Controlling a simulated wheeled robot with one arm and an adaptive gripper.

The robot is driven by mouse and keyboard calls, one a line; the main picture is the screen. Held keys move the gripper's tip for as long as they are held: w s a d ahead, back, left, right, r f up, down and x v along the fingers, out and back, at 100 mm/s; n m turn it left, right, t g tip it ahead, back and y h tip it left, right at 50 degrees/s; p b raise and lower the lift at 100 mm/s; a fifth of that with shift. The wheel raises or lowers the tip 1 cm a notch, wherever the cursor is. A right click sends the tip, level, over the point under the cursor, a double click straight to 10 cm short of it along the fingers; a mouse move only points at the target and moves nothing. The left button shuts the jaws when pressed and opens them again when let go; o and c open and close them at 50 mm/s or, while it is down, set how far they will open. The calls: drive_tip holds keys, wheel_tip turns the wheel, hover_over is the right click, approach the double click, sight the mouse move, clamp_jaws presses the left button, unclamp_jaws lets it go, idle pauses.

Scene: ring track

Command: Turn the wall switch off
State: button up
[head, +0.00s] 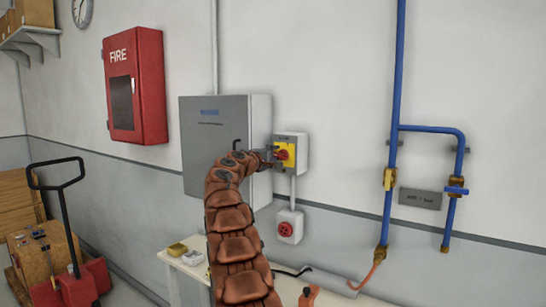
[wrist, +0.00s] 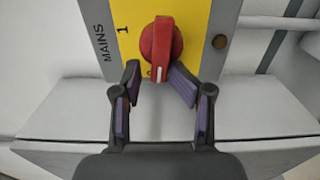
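The wall switch is a grey box (head: 304,153) with a yellow plate (wrist: 200,20) and a red rotary knob (wrist: 160,45). In the wrist view the plate reads "MAINS" on its left, with a "1" left of the knob. The knob's handle points down in that view, its white mark at the low end; a small mark beside it is partly hidden. My gripper (wrist: 156,75) is open, its fingers on either side of the handle's low end. The right pad is close to or touching the handle; the left stands apart. In the head view my gripper (head: 268,157) is at the switch.
A grey cabinet (head: 213,140) stands just left of the switch. A red socket (head: 288,227) is below it. Blue pipes (head: 396,100) with a yellow valve run to the right. A red fire box (head: 135,85) hangs left. A bench (head: 180,262) is below.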

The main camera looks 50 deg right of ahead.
drive_tip(key=shift+a+f, duration=0.1)
drive_tip(key=shift+a, duration=0.05)
drive_tip(key=a, duration=1.1)
drive_tip(key=shift+s+a, duration=0.25)
drive_tip(key=shift+a, duration=0.15)
idle(0.7)
drive_tip(key=s+a+f+y, duration=0.6)
drive_tip(key=s+a+f, duration=0.4)
drive_tip(key=a, duration=0.8)
drive_tip(key=s+a+f+g+y, duration=0.1)
drive_tip(key=s+a+f+y, duration=0.5)
drive_tip(key=s+a+f, duration=0.4)
drive_tip(key=s+a+f+g+y, duration=0.1)
drive_tip(key=s+a+f+y, duration=0.5)
drive_tip(key=a, duration=2.1)
drive_tip(key=s+f, duration=0.5)
drive_tip(key=s, duration=0.5)
drive_tip(key=shift+s+a+m, duration=0.3)
